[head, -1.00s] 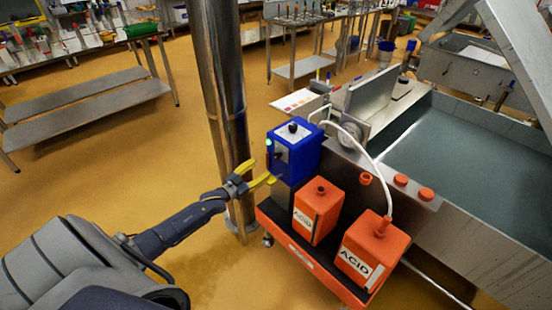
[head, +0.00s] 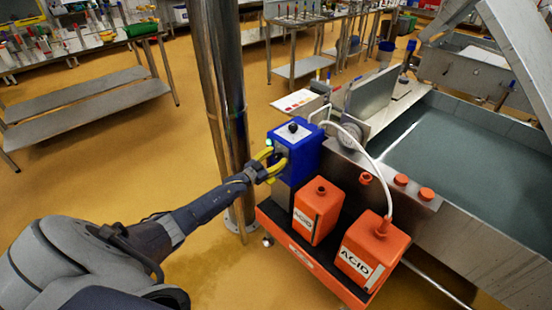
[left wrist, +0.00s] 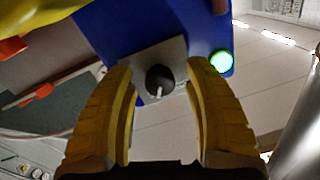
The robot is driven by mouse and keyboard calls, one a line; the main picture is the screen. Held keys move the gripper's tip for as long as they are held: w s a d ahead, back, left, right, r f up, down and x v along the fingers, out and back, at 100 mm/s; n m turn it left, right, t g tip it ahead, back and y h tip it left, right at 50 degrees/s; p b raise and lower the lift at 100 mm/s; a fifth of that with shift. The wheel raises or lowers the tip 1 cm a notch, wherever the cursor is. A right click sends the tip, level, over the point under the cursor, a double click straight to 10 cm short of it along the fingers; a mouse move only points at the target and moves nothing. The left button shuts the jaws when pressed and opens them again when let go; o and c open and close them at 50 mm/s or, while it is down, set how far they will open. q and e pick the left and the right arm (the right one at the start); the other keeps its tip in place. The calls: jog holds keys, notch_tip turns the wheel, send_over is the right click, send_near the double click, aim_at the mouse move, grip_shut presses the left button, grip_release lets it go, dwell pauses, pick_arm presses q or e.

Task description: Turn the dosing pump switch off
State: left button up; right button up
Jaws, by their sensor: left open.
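The blue dosing pump (head: 303,158) stands beside the tank, above the orange containers. A green lamp (left wrist: 221,62) glows on it. In the left wrist view, the black rotary switch (left wrist: 160,79) with a pale pointer sits on a grey plate (left wrist: 152,57) on the pump's face. The pointer aims down in that picture. My left gripper (head: 274,162) has yellow fingers and is open at the pump's front face. Its fingers stand on either side of the switch with gaps visible, not closed on it. In the head view the fingers hide the switch.
Two orange acid containers (head: 316,210) (head: 371,250) stand on a low red-orange cart (head: 330,279) right of my arm. A white hose (head: 381,180) runs to one. A steel column (head: 221,85) stands close behind my left gripper. A water-filled tank (head: 455,165) lies to the right.

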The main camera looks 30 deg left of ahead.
pick_arm(q)
jog(key=shift+c, duration=0.2)
grip_shut()
dwell(0.3)
jog(key=n, duration=0.6)
jog(key=shift+g, duration=0.3)
jog(key=n, duration=0.5)
jog(key=shift+f+n, duration=0.1)
jog(key=shift+n, duration=0.3)
jog(key=shift+h, duration=0.3)
jog(key=shift+o, duration=0.2)
grip_release()
